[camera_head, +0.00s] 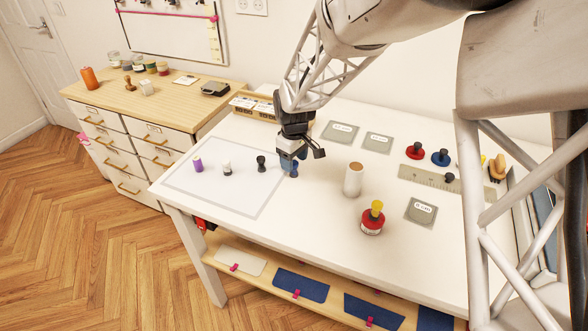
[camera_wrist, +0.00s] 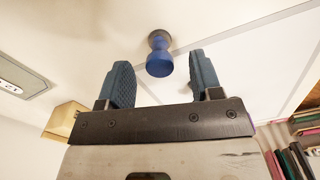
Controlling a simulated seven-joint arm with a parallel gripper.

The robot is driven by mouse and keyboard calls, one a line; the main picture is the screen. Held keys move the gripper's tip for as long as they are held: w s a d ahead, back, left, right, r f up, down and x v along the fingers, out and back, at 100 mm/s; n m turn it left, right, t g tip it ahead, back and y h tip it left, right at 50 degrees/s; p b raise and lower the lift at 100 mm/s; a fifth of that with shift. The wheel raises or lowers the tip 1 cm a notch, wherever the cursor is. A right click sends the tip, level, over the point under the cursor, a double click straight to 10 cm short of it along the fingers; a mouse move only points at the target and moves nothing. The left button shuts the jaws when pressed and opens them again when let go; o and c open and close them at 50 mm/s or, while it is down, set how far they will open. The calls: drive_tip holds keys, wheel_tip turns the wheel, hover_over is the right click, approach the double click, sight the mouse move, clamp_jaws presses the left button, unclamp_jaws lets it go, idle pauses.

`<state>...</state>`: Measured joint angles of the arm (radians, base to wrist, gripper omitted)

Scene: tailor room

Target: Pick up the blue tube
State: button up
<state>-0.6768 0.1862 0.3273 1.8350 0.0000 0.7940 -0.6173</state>
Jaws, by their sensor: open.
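The blue tube (camera_wrist: 159,62) is a small blue piece with a dark end, seen in the wrist view beyond and between my two fingertips. In the head view the blue tube (camera_head: 294,173) shows at my fingers, near the right edge of the pale mat (camera_head: 215,203), partly hidden by them. My gripper (camera_head: 290,163) is open above the white table, pointing down. In the wrist view the blue pads of my gripper (camera_wrist: 161,82) stand apart with nothing between them touching.
On the mat stand a purple tube (camera_head: 197,165), a white-and-black tube (camera_head: 227,168) and a black one (camera_head: 261,163). A wooden box (camera_head: 253,106) stands behind.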

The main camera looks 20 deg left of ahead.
drive_tip(key=shift+f, duration=0.9)
drive_tip(key=c, duration=1)
drive_tip(key=shift+r, duration=0.15)
drive_tip(key=shift+r, duration=1.45)
drive_tip(key=shift+s+d+r, duration=0.15)
drive_tip(key=shift+s+r, duration=0.05)
drive_tip(key=shift+r, duration=0.05)
drive_tip(key=s+d, duration=0.3)
drive_tip(key=s, duration=0.1)
drive_tip(key=s+d+r, duration=0.1)
drive_tip(key=s+d, duration=0.2)
drive_tip(key=s, duration=0.1)
drive_tip(key=s+d, duration=0.3)
drive_tip(key=s, duration=0.1)
drive_tip(key=shift+s+d+r, duration=0.15)
drive_tip(key=shift+d, duration=0.1)
